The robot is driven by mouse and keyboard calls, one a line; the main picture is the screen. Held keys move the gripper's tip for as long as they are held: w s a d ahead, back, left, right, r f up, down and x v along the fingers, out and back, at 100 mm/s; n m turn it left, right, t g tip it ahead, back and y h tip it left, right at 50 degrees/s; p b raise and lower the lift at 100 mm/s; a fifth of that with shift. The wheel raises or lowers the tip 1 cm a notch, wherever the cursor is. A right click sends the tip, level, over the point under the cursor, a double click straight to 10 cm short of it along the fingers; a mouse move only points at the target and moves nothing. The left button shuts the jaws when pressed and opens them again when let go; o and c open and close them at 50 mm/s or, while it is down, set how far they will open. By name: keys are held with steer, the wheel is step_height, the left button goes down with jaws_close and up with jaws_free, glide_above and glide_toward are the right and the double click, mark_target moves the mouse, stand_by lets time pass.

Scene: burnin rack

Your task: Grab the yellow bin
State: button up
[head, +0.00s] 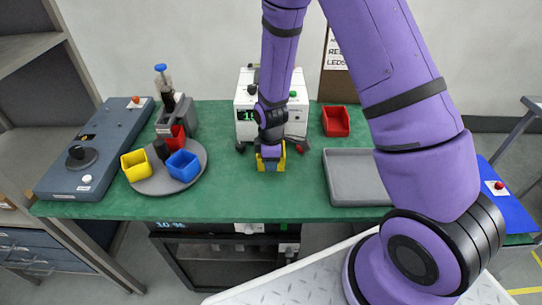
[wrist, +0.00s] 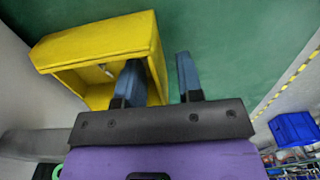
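A yellow bin (head: 281,162) stands on the green table under my gripper (head: 269,156), which partly hides it. In the wrist view the yellow bin (wrist: 95,45) fills the upper left, its hollow side facing me. My gripper (wrist: 160,62) is open there, with its blue-grey fingers spread. The left finger is inside the bin and the right finger is outside, with the bin's right wall between them. A gap shows between that wall and the right finger. Another yellow bin (head: 135,166) sits on the grey round tray at the left.
The round tray (head: 150,187) also holds a blue bin (head: 183,166) and a red bin (head: 173,138). A white machine (head: 246,103) stands just behind my gripper. A red bin (head: 336,121) and a grey tray (head: 352,180) are to the right. Green table (head: 235,190) is clear in front.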

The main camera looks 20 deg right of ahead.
steer(key=shift+f, duration=0.1)
jaws_close()
stand_by(0.4)
